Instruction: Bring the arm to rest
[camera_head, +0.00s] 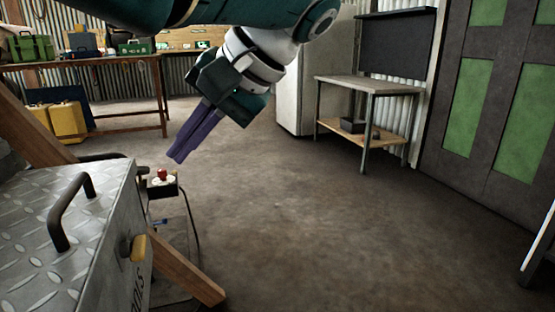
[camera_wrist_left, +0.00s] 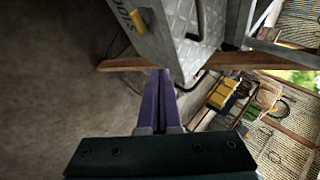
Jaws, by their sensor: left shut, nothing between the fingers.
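My left arm (camera_head: 258,62) crosses the top of the head view and bends down at the wrist. My left gripper (camera_head: 177,155) has purple fingers that lie together, shut and empty. It hangs in the air, pointing down and left, and touches nothing that I can see. The shut fingers also show in the left wrist view (camera_wrist_left: 160,85), pointing towards the metal tool box. My right gripper is in neither view.
A metal tool box (camera_head: 75,215) with a handle stands at the front left. A small box with a red button (camera_head: 162,180) is beside it. A workbench (camera_head: 92,60), a side table (camera_head: 370,83) and a green-panelled door (camera_head: 490,100) stand farther back. The middle floor is clear.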

